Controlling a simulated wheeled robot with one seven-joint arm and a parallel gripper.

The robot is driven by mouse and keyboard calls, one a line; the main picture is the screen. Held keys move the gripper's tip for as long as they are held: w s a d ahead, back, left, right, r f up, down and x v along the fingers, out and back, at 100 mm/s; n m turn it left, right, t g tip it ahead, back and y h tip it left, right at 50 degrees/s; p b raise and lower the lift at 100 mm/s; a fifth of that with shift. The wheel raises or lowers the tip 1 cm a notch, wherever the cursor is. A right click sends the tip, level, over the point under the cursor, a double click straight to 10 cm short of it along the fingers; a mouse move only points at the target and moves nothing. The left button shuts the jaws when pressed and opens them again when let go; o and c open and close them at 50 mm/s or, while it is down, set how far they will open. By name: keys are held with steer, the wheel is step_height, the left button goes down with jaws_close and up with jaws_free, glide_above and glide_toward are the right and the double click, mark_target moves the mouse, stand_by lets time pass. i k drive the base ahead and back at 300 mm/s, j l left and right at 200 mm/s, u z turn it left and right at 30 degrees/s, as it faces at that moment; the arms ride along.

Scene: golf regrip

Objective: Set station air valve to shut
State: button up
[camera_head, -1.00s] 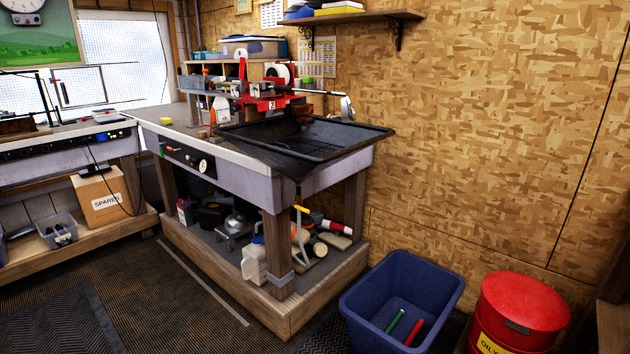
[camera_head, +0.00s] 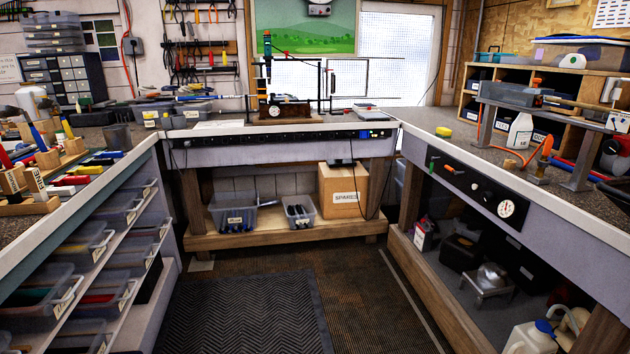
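A dark control panel (camera_head: 488,197) is set in the front apron of the right-hand bench. Toward its far end are a small green handle (camera_head: 432,163) and an orange handle (camera_head: 453,170). My gripper is not in view.
Benches close in on the left, back and right. The middle floor with a dark mat (camera_head: 245,315) is clear. The drawer rack (camera_head: 100,245) lines the left. A white jug (camera_head: 528,338) and other items stand on the right bench's lower shelf.

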mark_target(446, 167)
steer(key=i+j, duration=0.1)
steer(key=i, duration=0.5)
steer(key=i+j+z, duration=0.1)
steer(key=i, duration=0.5)
steer(key=i+j, duration=0.1)
steer(key=i, duration=0.5)
steer(key=i+z, duration=0.45)
steer(key=i+j+z, duration=0.4)
steer(key=i, duration=0.15)
steer(key=l, duration=0.1)
